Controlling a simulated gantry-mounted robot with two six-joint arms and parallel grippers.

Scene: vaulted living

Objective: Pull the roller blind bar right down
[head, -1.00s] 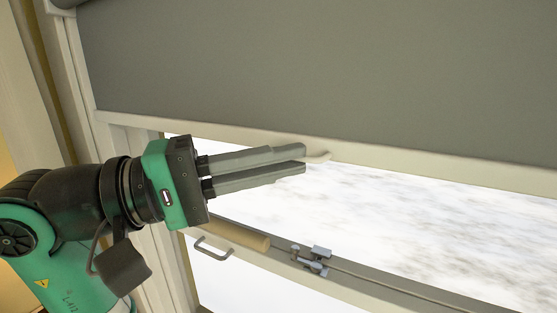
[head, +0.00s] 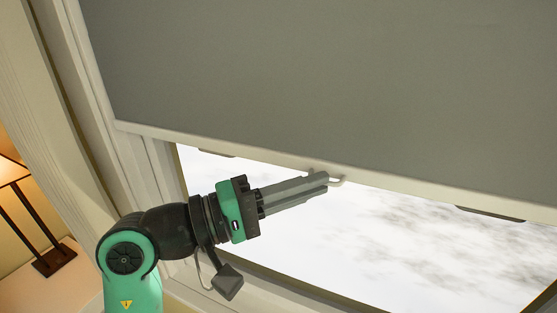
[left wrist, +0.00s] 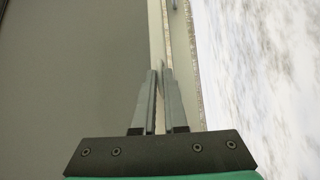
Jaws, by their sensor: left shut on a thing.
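The grey roller blind (head: 320,80) hangs across the upper part of the window. Its pale bottom bar (head: 440,193) slants down to the right in the head view and runs upward in the left wrist view (left wrist: 155,35). A small pale pull handle (head: 340,182) sticks out from the bar. My left gripper (head: 326,181) is shut on this handle, its fingers partly hiding it. In the left wrist view the fingertips (left wrist: 163,70) meet at the bar's edge. My right gripper is in neither view.
Bright window glass (head: 410,245) shows below the bar, with a window frame edge (head: 320,302) at the bottom. A dark piece (head: 490,213) peeks out under the bar. A lit lamp (head: 14,172) stands at far left beyond the pale side frame.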

